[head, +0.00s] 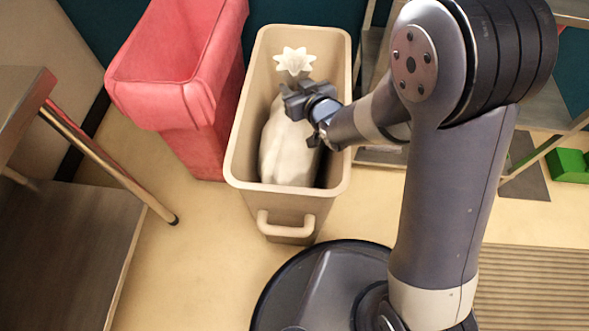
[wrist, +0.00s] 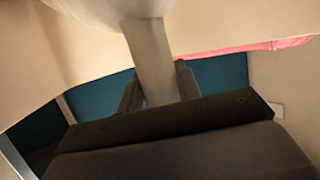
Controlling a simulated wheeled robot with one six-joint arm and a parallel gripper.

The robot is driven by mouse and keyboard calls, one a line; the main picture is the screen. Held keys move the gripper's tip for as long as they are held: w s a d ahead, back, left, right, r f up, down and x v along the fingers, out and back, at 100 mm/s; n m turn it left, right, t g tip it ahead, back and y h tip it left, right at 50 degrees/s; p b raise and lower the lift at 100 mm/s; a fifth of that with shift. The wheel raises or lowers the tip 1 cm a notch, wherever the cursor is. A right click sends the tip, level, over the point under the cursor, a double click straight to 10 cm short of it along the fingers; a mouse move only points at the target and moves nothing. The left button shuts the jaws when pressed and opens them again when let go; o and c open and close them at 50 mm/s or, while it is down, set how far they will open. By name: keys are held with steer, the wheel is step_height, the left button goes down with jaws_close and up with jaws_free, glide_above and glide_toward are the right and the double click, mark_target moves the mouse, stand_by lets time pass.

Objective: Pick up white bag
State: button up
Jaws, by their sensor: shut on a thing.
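The white bag (head: 285,155) is inside a tall beige bin (head: 338,178). Its full body hangs low in the bin and its flared, star-shaped top (head: 295,61) stands up near the far wall. My gripper (head: 297,97) is over the bin, shut on the bag's narrow neck between the body and the flared top. In the wrist view the pale neck (wrist: 152,62) runs between my two dark fingers (wrist: 158,88). Part of the bag's rounded shape (wrist: 100,8) shows at the top edge there. The neck is partly hidden behind my gripper in the head view.
A red bin (head: 190,90) stands close to the left of the beige bin. A metal-legged table (head: 25,95) is at the left edge. A shelf rack and a green object (head: 568,165) are at the right. Some floor (head: 215,240) in front is clear.

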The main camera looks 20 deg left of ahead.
jaws_close()
stand_by(0.8)
steer(key=shift+w+r, duration=0.1)
steer(key=shift+r, duration=0.1)
